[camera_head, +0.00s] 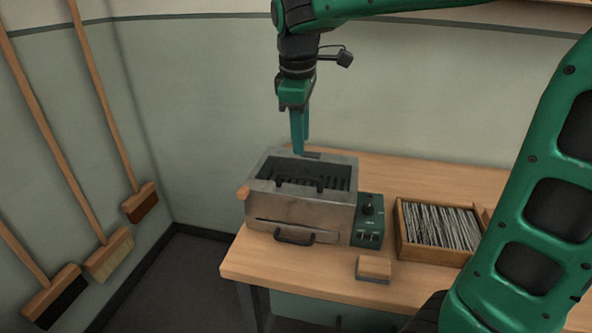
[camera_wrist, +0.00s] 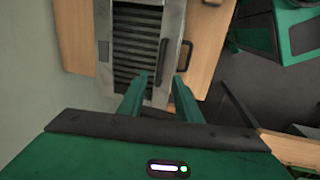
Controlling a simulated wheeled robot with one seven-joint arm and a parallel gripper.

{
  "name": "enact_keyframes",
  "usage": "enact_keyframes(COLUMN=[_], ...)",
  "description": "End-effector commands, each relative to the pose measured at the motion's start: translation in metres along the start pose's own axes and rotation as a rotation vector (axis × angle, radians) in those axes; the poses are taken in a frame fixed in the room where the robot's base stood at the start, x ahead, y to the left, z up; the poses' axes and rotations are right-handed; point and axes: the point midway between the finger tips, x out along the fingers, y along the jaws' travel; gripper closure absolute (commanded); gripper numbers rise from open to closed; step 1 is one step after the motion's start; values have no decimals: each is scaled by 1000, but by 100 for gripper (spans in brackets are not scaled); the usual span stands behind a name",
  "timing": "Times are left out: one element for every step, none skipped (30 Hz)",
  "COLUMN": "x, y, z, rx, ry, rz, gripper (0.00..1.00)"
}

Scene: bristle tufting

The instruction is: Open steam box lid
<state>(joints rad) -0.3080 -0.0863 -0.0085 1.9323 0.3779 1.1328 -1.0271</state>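The steam box (camera_head: 292,214) is a metal box on the bench. Its top is a metal frame (camera_head: 262,186) around dark slats, with a dark handle (camera_head: 300,184) along the front edge. I cannot tell whether the slats show through a shut lid. A second dark handle (camera_head: 306,236) is low on the front face. My gripper (camera_head: 299,152) points down near the box's back edge in the head view. In the wrist view its green fingers (camera_wrist: 161,76) are apart and empty. The top handle (camera_wrist: 162,58) appears between the fingertips, farther off; the front handle (camera_wrist: 187,55) is to the right.
A green control unit (camera_head: 368,222) adjoins the box's right side. A small wooden block (camera_head: 374,268) lies in front of it. A wooden tray (camera_head: 402,243) of metal strips stands right. Brooms (camera_head: 110,255) lean on the left wall. Bare bench (camera_head: 400,175) lies behind.

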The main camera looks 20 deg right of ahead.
Motion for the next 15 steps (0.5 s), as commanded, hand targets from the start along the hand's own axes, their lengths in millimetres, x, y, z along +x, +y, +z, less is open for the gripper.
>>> enact_keyframes(x=[2, 5, 9, 13, 17, 24, 29, 35, 42, 48, 53, 60, 65, 70, 76], y=[0, 0, 0, 0, 0, 0, -1, 0, -1, -1, -1, -1, -1, 0, 0], z=[-2, -3, -2, -2, -2, -2, -2, -2, -2, -2, -2, -2, -2, -2, -2], rx=[-9, -11, -11, -10, -10, -10, -9, -9, -11, -10, -9, -9, -9, -8, -8], ry=[0, 0, -1, -2, -1, -2, -3, -2, -3, -2, -2, -2, -3, -2, -2], rz=[1, 1, 0, 0, 0, -2, -2, -1, -2, -2, -2, -2, -3, -2, -2], gripper=[69, 69, 69, 69, 69, 69, 69, 69, 69, 69, 69, 69, 69, 69, 69])
